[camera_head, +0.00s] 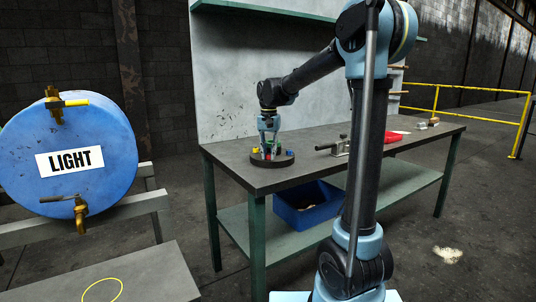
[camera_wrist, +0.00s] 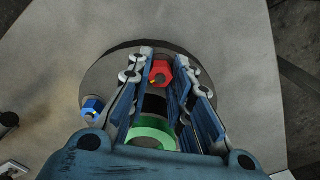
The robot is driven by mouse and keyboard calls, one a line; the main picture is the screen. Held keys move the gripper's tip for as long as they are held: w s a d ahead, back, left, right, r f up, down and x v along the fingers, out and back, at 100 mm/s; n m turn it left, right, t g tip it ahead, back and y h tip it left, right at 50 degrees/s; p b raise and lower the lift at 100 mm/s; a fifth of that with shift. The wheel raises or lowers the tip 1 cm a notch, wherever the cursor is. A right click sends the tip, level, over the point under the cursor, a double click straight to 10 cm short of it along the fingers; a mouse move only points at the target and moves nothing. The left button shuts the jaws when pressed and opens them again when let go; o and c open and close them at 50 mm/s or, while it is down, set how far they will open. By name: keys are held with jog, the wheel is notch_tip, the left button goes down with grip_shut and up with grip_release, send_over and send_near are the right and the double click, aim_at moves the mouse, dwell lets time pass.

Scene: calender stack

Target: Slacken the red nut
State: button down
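The red nut (camera_wrist: 160,72) stands on a round dark base plate (camera_head: 286,161), which lies on the workbench. In the wrist view it appears between the fingertips of my gripper (camera_wrist: 162,66), with a finger on each side. The gap between the fingers looks about as wide as the nut. I cannot tell whether the fingers press on it.
A green ring-shaped part (camera_wrist: 152,132) and a blue nut (camera_wrist: 92,107) show near the fingers. A blue bin (camera_head: 308,213) sits on the lower shelf.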

jog(key=shift+n, duration=2.2)
jog(key=c, duration=1.4)
grip_release()
jog(key=shift+r, duration=0.1)
notch_tip(320, 180, up, 12)
jog(key=shift+f, duration=0.15)
